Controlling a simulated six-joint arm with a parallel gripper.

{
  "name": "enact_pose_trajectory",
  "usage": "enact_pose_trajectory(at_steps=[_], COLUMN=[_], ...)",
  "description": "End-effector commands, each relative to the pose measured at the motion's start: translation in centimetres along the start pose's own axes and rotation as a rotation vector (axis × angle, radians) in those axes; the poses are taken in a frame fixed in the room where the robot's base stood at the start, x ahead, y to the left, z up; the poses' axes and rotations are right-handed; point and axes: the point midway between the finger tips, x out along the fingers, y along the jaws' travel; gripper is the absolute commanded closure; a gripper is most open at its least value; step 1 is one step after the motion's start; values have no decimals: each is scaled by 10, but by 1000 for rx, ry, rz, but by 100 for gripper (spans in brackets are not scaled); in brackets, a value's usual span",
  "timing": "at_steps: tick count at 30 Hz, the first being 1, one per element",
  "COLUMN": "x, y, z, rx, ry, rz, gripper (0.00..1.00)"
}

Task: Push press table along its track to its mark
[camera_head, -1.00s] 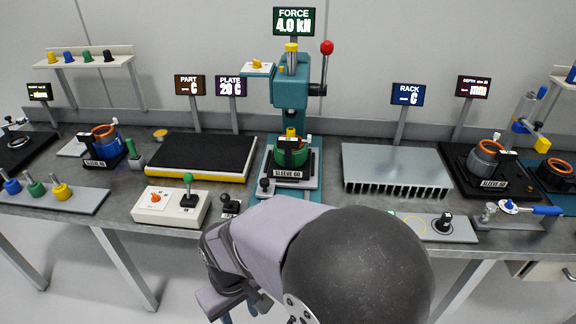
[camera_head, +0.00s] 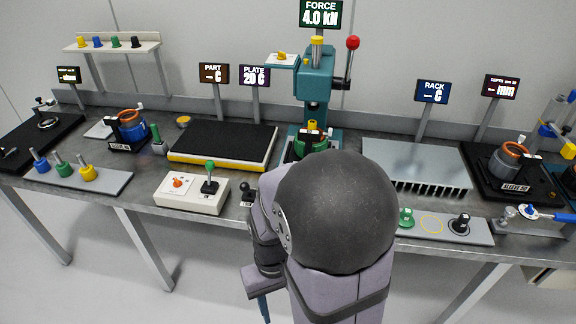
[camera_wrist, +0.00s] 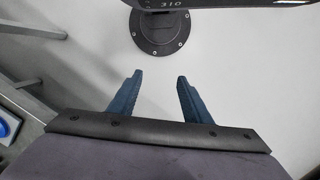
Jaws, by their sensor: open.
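The teal press (camera_head: 314,88) stands at the back middle of the bench in the head view. Pale floor lies beyond the fingers. In the head view a blue finger tip (camera_head: 263,308) shows below the bench's front edge, apart from the press.
A white control box (camera_head: 190,192) with a green-topped lever and a black-topped plate (camera_head: 222,140) are left of the press. A grey finned rack (camera_head: 415,165) is to its right. A grey strip with knobs (camera_head: 475,230) lies at the front right.

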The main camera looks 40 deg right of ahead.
Motion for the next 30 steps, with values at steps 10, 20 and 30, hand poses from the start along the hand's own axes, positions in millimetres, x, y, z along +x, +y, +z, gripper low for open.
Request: enact_pose_trajectory(at_steps=[10,20,30], x=[5,-34,-149], y=[87,162,185], z=[-116,-268,-364], rx=[346,328,0], ry=[2,264,571], rz=[-95,-136,-72], gripper=[56,56,56])
